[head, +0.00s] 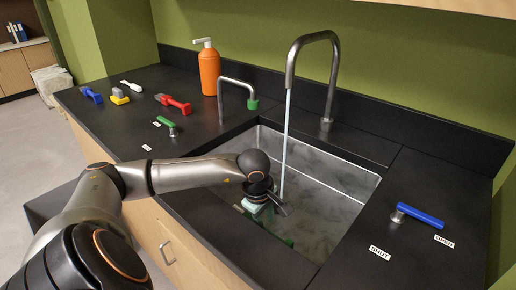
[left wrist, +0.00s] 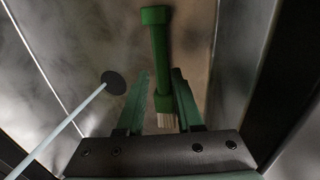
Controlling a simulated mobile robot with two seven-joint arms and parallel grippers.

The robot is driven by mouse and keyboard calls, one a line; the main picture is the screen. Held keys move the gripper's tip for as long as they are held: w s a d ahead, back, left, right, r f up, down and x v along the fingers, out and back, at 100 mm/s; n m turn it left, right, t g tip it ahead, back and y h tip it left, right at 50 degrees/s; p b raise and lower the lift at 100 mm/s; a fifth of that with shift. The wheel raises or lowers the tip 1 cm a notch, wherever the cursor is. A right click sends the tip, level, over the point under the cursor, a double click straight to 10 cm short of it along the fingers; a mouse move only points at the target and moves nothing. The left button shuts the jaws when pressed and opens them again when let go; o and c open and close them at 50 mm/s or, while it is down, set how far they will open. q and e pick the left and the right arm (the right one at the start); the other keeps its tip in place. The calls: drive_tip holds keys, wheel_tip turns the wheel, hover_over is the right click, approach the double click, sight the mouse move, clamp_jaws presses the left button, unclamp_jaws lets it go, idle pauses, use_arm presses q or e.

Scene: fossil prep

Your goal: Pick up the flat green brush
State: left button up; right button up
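The flat green brush (left wrist: 159,55) lies in the sink, its pale bristles (left wrist: 165,121) toward my gripper's base in the left wrist view. In the head view a bit of green (head: 286,242) shows low in the sink beside my gripper, probably the brush; the rest is hidden. My left gripper (head: 262,212) reaches down into the sink. In the left wrist view its two green fingers (left wrist: 162,88) are apart, one on each side of the brush's lower part. I see no clear contact. My right gripper is not in view.
A water stream (head: 286,140) falls from the tall faucet (head: 328,80) beside my gripper. Sink walls (head: 330,170) surround it. A blue lever (head: 420,215) stands right, a green lever (head: 167,124) left.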

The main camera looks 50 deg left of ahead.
use_arm(q)
drive_tip(key=f, duration=0.5)
drive_tip(key=shift+w+a, duration=0.1)
drive_tip(key=shift+w, duration=0.25)
drive_tip(key=shift+r, duration=0.1)
clamp_jaws()
idle(0.9)
